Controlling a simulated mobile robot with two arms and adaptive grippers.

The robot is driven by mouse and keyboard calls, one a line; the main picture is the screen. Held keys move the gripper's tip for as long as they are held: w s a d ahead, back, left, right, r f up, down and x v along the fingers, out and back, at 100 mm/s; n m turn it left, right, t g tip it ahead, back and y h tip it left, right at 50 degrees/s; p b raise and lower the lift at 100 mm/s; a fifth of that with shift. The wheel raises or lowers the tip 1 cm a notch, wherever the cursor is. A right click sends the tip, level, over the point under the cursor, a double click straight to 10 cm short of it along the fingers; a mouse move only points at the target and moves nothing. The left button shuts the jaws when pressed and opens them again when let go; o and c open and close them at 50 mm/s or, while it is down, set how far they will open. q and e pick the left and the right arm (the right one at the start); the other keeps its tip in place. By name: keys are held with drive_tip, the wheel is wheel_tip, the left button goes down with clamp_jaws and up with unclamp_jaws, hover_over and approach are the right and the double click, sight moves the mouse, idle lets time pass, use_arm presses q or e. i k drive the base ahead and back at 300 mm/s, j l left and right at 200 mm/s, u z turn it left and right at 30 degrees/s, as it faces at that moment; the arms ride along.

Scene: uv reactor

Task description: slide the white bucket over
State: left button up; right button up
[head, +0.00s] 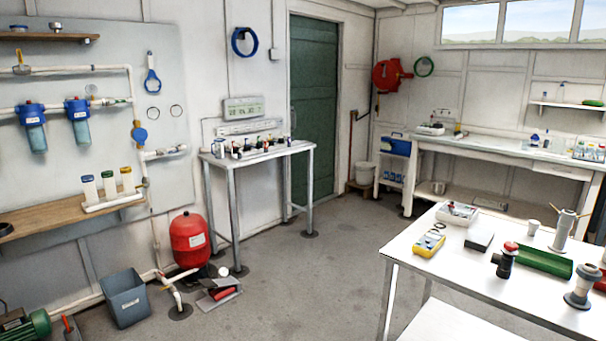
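A small white bucket (364,173) stands upright at the back of the room, right of the green door, on or beside a low brown base. It is close to the left end of the back workbench and looks small from here. Its contents cannot be seen. Neither of my grippers is in view.
A grey bin (126,300), a red tank (190,241) and floor clutter stand at the left. A white table (450,212) with fittings fills the right foreground. A narrow bench (262,154) stands left of the door (314,92). The grey floor (320,260) between is clear.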

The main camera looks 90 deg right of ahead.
sight(365, 169)
drive_tip(key=z, duration=3.25)
drive_tip(key=u, duration=0.3)
drive_tip(key=i+u, duration=0.3)
drive_tip(key=i, duration=0.45)
drive_tip(key=i+l+u, duration=0.1)
drive_tip(key=i+u, duration=0.15)
drive_tip(key=i, duration=0.5)
drive_tip(key=i+j, duration=0.15)
drive_tip(key=i, duration=0.6)
drive_tip(key=i+j+u, duration=0.15)
drive_tip(key=i, duration=0.6)
drive_tip(key=i+l+z, duration=0.25)
drive_tip(key=i+z, duration=0.15)
drive_tip(key=i+l+z, duration=0.1)
drive_tip(key=i+z, duration=0.7)
drive_tip(key=i+j+z, duration=0.2)
drive_tip(key=i+z, duration=0.2)
drive_tip(key=i+u, duration=0.15)
drive_tip(key=i, duration=1.95)
drive_tip(key=i+l, duration=0.15)
drive_tip(key=i, duration=0.6)
drive_tip(key=i+l, duration=0.15)
drive_tip(key=i, duration=0.6)
drive_tip(key=l+z, duration=0.05)
